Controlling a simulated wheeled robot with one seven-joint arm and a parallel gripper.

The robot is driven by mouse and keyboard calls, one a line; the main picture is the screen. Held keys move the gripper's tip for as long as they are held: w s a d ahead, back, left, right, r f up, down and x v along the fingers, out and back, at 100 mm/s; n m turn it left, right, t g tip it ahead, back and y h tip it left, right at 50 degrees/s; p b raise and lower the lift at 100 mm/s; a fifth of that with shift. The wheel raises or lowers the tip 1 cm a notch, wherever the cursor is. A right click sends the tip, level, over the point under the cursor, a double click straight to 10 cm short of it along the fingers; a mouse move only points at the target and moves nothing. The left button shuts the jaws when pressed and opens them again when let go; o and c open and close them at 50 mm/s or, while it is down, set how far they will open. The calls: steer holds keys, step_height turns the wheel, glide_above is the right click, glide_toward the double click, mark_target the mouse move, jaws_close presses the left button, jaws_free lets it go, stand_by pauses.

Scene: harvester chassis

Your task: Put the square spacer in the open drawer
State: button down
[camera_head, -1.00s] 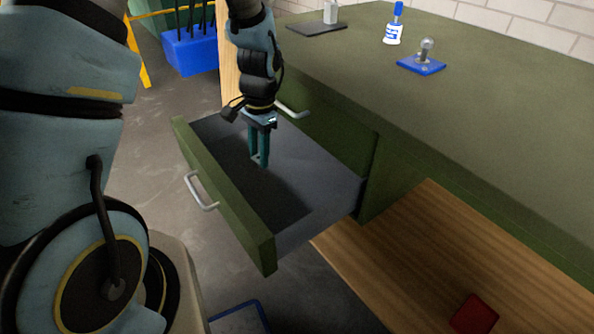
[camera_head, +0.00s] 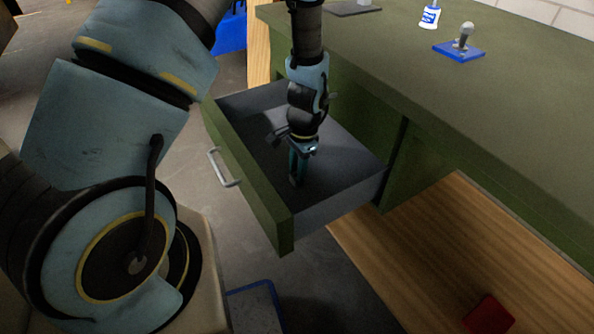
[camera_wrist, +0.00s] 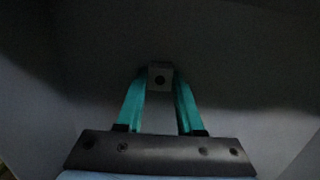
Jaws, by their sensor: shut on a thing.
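The square spacer (camera_wrist: 160,76) is a small grey block with a dark round hole, seen in the wrist view between the fingertips. My gripper (camera_wrist: 160,88) is shut on it with two teal fingers. In the head view my gripper (camera_head: 297,180) points down inside the open drawer (camera_head: 240,170), which has a green front, a grey inside and a silver handle. The spacer is too small to make out clearly there. I cannot tell whether it touches the drawer floor.
The green workbench top (camera_head: 420,70) carries a blue plate with a knob (camera_head: 460,45) and a white and blue bottle (camera_head: 430,15). A wooden shelf (camera_head: 430,250) below holds a red block (camera_head: 490,315). The drawer floor around my gripper looks empty.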

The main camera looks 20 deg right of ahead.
steer(key=c, duration=0.5)
jaws_free()
steer(key=shift+f, duration=0.1)
steer(key=shift+c, duration=0.2)
step_height(320, 180, up, 12)
steer(key=d, duration=0.1)
steer(key=a+r+n, duration=0.4)
steer(key=a+n, duration=0.1)
steer(key=a, duration=0.4)
steer(key=a+r+n+t+h, duration=0.1)
steer(key=a+r+n, duration=0.2)
steer(key=a, duration=0.5)
steer(key=a+r+n, duration=0.4)
steer(key=a+n, duration=0.2)
steer(key=a, duration=0.3)
steer(key=shift+w+a+r+n+t+h, duration=0.3)
steer(key=shift+w+a+r+t, duration=0.05)
steer(key=shift+w+t, duration=0.1)
